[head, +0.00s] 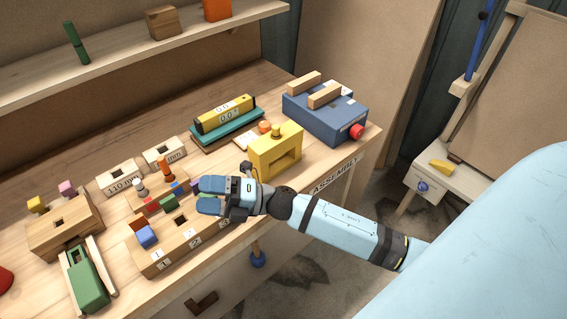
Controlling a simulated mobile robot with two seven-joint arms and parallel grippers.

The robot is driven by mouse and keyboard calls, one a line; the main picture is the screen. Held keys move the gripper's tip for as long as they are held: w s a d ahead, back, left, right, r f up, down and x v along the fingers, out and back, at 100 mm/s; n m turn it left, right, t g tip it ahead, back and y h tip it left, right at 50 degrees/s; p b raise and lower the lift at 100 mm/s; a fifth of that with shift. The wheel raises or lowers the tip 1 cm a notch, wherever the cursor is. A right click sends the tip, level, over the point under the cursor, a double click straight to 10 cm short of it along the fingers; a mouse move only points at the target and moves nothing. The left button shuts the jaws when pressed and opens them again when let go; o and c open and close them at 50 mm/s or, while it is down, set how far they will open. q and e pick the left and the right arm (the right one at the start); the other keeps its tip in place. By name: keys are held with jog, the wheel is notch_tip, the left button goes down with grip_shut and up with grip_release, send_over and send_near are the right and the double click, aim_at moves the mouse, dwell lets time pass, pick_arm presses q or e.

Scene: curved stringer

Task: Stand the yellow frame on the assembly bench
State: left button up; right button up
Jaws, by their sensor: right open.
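The yellow frame (274,143), a block with a rectangular window and a knob on top, stands upright on the assembly bench (90,171) near its front edge. My right gripper (207,195) is open, with its blue-tipped fingers pointing left over the wooden block with numbered slots. It is left of the frame and in front of it. My right wrist lies just in front of the frame's lower left part, and I see no contact. My left gripper is not in view.
A blue box (325,115) with wooden bars and a red knob stands right of the frame. A teal tray with a yellow level (225,114) lies behind it. Small coloured pieces and a numbered block (187,246) crowd the left. A shelf (120,55) runs above the back.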

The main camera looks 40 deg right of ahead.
jog(key=s+d+f+m+h, duration=0.3)
jog(key=s+f+m+h, duration=0.4)
jog(key=f+m, duration=0.4)
jog(key=s+d+f+m+h, duration=0.4)
jog(key=s+f+m+h, duration=0.4)
jog(key=m, duration=0.9)
notch_tip(320, 180, down, 3)
jog(key=shift+s+d+f, duration=0.1)
jog(key=shift+s+d, duration=0.1)
jog(key=shift+s, duration=0.4)
notch_tip(320, 180, up, 6)
jog(key=p, duration=0.6)
jog(key=shift+d+r+p, duration=0.2)
jog(key=shift+r+p, duration=0.05)
jog(key=shift+p, duration=0.15)
